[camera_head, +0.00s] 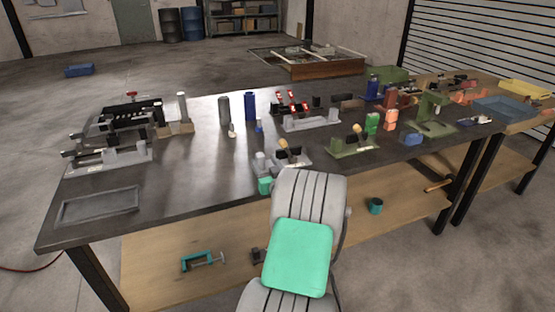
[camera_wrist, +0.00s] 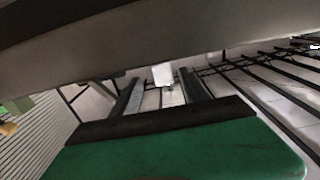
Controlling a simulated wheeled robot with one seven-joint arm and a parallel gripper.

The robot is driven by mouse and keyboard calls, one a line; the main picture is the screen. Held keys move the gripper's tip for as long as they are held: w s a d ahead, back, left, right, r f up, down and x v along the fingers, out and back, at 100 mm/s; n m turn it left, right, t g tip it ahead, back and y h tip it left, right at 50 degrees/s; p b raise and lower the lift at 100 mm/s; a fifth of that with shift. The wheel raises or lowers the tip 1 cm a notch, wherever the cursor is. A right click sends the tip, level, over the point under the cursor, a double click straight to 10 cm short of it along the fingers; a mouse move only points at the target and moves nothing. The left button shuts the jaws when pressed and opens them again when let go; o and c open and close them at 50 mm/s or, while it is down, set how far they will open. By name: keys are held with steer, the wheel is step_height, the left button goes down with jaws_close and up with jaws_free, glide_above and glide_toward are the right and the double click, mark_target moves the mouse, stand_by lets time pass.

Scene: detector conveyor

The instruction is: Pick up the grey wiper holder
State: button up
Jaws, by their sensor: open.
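The grey wiper holder seems to be the low grey base (camera_head: 298,159) near the table's front edge, with black uprights and a tan-tipped piece. A similar green holder (camera_head: 352,148) stands to its right. My gripper (camera_wrist: 160,78) is open in the wrist view, its two dark fingers apart with a small pale thing showing between and beyond them. I cannot tell what that thing is. In the head view, a teal and grey end part of my arm shows just left of the grey holder; the fingers are not clear there. My arm rises in front of the table's edge.
A grey switch base (camera_head: 312,124) with red and black parts stands behind. A grey fixture (camera_head: 110,158) and an empty tray (camera_head: 98,205) are at left. Upright cylinders (camera_head: 224,110) stand mid-table. The table's front left-centre is clear.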

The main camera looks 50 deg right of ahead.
mark_target(262, 160)
steer(key=x, duration=0.4)
steer(key=shift+w+a+f+p, duration=0.1)
steer(key=shift+w+a+p, duration=0.05)
steer(key=shift+w+p, duration=0.25)
steer(key=shift+c, duration=0.3)
steer(key=shift+s, duration=0.1)
jaws_close()
stand_by(0.4)
